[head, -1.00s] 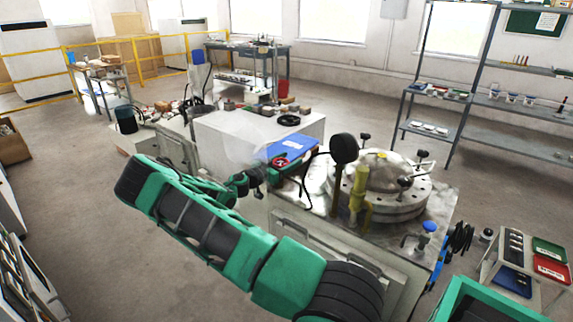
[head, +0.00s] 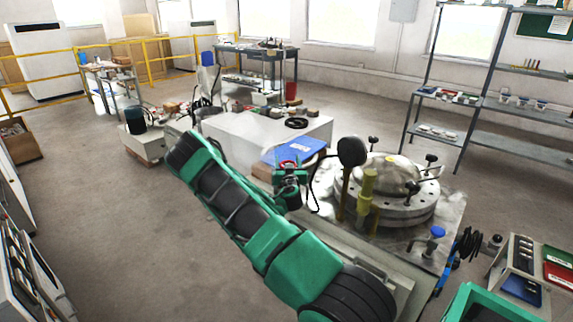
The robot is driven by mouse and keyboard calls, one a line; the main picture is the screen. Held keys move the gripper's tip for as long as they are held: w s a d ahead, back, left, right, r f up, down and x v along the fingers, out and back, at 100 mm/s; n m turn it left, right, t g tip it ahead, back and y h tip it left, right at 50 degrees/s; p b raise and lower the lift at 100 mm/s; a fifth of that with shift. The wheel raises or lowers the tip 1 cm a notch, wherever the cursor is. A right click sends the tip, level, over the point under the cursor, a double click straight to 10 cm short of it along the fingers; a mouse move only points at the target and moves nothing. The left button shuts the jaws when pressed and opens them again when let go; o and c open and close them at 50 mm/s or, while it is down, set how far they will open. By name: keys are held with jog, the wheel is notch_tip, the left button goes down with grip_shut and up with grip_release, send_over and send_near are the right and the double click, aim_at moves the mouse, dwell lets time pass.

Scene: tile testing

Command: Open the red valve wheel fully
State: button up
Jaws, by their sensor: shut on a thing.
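The red valve wheel (head: 287,164) shows as a small red patch beside a blue binder-like sheet, in the middle of the head view. My gripper (head: 289,172) is right at the wheel and covers most of it. It is shut on the wheel, though the fingers are small and partly hidden by my green wrist. How far the wheel is turned cannot be seen.
A domed, bolted vessel (head: 388,185) stands right of my gripper, with a round black gauge (head: 352,151) and a yellow fitting (head: 367,187) close by. A blue-capped valve (head: 437,232) is at the bench's right corner. A white block (head: 250,131) lies behind.

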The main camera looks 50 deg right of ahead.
jog(key=shift+w+r+n+t+y, duration=0.2)
jog(key=shift+w+n+t+y, duration=0.1)
jog(key=shift+n+t+y, duration=0.35)
jog(key=shift+w+a+n+t+y, duration=0.25)
jog(key=shift+w+a+n+y, duration=0.1)
jog(key=shift+n+y, duration=0.15)
jog(key=o, duration=1)
jog(key=shift+s+d, duration=0.1)
